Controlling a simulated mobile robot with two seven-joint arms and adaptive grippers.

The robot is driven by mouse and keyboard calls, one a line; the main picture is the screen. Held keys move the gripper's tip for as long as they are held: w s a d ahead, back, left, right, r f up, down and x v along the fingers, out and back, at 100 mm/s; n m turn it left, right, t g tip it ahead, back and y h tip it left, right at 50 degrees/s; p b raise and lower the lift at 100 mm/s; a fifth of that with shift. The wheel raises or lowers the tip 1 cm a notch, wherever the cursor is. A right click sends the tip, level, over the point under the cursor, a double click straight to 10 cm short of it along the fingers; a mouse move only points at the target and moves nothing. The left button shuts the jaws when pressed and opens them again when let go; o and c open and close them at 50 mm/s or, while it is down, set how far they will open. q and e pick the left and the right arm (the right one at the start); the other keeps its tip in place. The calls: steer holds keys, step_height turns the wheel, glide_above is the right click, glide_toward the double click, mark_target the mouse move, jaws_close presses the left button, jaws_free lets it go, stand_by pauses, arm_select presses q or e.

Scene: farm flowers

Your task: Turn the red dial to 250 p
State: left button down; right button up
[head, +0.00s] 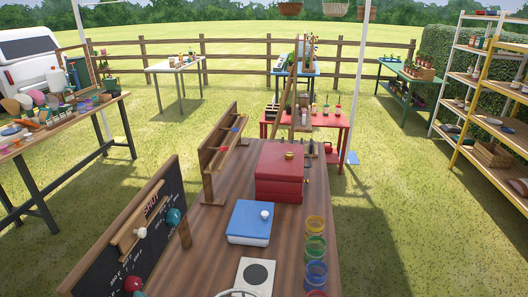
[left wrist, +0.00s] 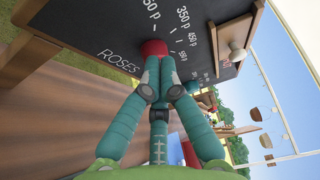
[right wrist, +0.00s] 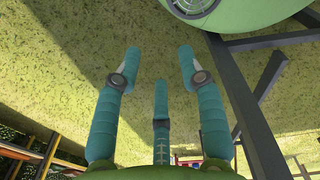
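The red dial (head: 132,284) is on the black price board (head: 92,262) at the lower left of the head view. In the left wrist view the red dial (left wrist: 153,47) sits above the word ROSES, with price marks such as 350 p and 450 p around it. No pointer on it can be made out. My left gripper (left wrist: 160,62) has its fingertips close together at the dial's near edge; whether they pinch it is hidden. A teal fingertip shows beside the dial in the head view. My right gripper (right wrist: 160,52) is open and empty above grass.
On the wooden table are a blue-topped scale (head: 250,221), a red box (head: 279,173) and coloured rings (head: 315,247). A dark metal frame (right wrist: 256,125) stands near my right gripper.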

mark_target(126, 292)
arm_select(q)
steer(key=shift+w+a, duration=0.2)
steer(key=shift+a, duration=1.1)
steer(key=shift+f, duration=0.1)
arm_select(e)
steer(key=shift+w+a+r, duration=0.25)
steer(key=shift+w+a, duration=0.9)
steer(key=shift+a, duration=0.1)
steer(key=shift+d, duration=0.1)
arm_select(q)
steer(key=shift+w, duration=0.2)
arm_select(e)
steer(key=shift+s+d+f, duration=0.15)
steer(key=shift+s+d, duration=0.2)
steer(key=shift+s, duration=0.05)
arm_select(q)
steer(key=shift+f, duration=0.3)
arm_select(e)
steer(key=shift+f, duration=0.2)
arm_select(q)
steer(key=shift+f+b, duration=0.8)
steer(key=shift+b, duration=0.15)
arm_select(e)
steer(key=shift+f, duration=0.75)
